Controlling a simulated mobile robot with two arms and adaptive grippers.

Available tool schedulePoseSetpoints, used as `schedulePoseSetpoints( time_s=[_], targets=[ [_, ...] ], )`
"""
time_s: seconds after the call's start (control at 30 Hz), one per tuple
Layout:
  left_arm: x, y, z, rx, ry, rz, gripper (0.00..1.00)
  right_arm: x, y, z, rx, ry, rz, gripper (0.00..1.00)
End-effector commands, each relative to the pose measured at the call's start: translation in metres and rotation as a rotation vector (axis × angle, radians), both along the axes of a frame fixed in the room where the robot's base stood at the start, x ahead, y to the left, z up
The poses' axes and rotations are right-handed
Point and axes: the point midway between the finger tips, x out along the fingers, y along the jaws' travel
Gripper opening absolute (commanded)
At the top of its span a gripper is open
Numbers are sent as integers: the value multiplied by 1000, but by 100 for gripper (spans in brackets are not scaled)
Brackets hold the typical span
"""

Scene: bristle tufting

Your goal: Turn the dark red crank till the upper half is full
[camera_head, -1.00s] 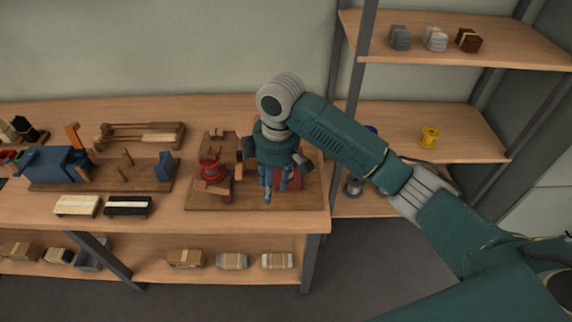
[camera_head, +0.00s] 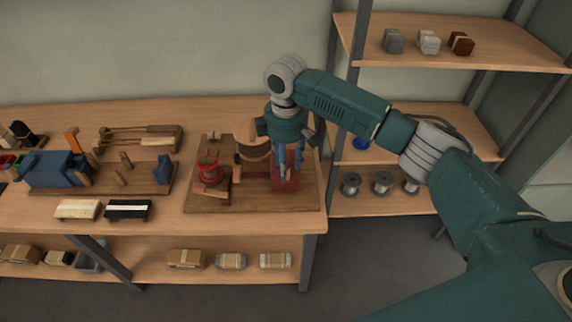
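A brown wooden baseboard (camera_head: 240,202) on the bench carries the tufting machine. I cannot make out the crank's handle for certain; the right gripper covers part of that side. My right gripper (camera_head: 288,172) points down over the dark red block, its blue-grey fingers in front of it. Whether they touch or grip anything is not clear. My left gripper is not in view.
Left on the bench are a blue vise-like tool (camera_head: 57,169), a wooden rack (camera_head: 140,137) and two brushes, one pale (camera_head: 78,210) and one black (camera_head: 129,210). Wire spools (camera_head: 382,183) stand on the right rack's lower shelf. Packed brushes (camera_head: 230,261) lie below the bench.

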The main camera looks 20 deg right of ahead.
Motion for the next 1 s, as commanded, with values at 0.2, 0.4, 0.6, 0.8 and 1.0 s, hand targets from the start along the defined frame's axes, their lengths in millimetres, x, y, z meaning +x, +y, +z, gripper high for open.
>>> schedulePoseSetpoints(
  time_s=[0.2, 0.4, 0.6, 0.8, 1.0],
  targets=[
    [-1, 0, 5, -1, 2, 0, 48, 0, 1, -18, 1, 0, 1, 38],
    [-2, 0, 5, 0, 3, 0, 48, 0, 1, -20, 1, -1, 2, 38],
    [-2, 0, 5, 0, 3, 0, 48, 0, 1, -20, 0, -1, 1, 16],
    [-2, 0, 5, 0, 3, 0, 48, 0, 1, -20, 1, -1, 1, 0],
    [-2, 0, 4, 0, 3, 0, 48, 2, 0, -20, 1, -1, 9, 0]
  ],
)
